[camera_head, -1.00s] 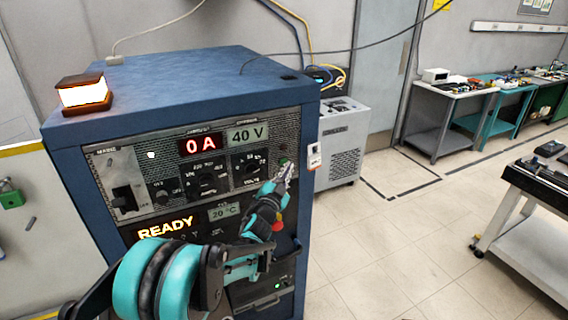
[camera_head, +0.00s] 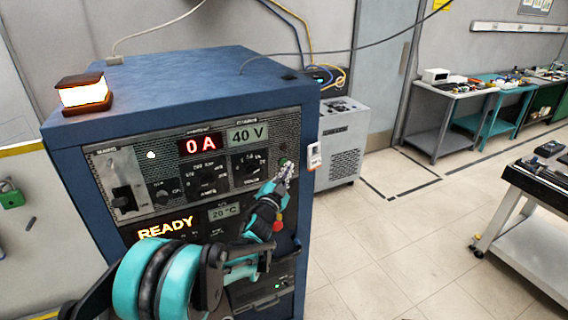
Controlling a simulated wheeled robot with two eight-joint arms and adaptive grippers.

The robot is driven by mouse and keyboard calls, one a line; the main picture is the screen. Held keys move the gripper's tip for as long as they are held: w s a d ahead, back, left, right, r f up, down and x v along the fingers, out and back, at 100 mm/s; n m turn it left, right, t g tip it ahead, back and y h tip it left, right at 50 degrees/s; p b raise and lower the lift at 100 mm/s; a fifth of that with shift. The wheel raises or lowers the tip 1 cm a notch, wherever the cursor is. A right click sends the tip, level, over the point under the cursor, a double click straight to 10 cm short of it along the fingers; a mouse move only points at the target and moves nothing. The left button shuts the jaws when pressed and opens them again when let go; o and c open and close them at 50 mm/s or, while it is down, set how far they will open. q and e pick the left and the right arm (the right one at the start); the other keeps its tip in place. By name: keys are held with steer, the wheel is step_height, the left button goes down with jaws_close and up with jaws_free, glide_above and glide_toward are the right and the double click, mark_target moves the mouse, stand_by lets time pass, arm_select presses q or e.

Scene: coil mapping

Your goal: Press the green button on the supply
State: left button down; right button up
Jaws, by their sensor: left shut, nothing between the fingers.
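The supply (camera_head: 75,165) is a blue cabinet with a metal front panel, showing red "0 A", green "40 V", "READY" and "20 °C". The green button (camera_head: 283,161) is at the right end of its upper panel. My left gripper (camera_head: 288,168) is shut and empty, with its fingertips at the button and partly over it. I cannot tell whether they touch it. A red knob (camera_head: 278,226) shows just below the gripper. My right gripper is not in view.
A dark-topped cart (camera_head: 530,220) is at the right. The floor between is clear.

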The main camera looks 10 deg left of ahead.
arm_select(q)
steer(key=shift+w, duration=0.1)
steer(key=shift+w+a, duration=0.25)
steer(key=shift+w+a, duration=0.2)
steer(key=shift+w, duration=0.15)
stand_by(0.7)
steer(key=shift+s, duration=0.15)
steer(key=shift+s+d+b, duration=0.3)
steer(key=shift+s+d, duration=0.15)
steer(key=shift+s, duration=0.1)
steer(key=shift+s+d, duration=0.7)
steer(key=shift+s, duration=0.35)
steer(key=shift+s+d, duration=0.7)
steer(key=shift+s, duration=0.35)
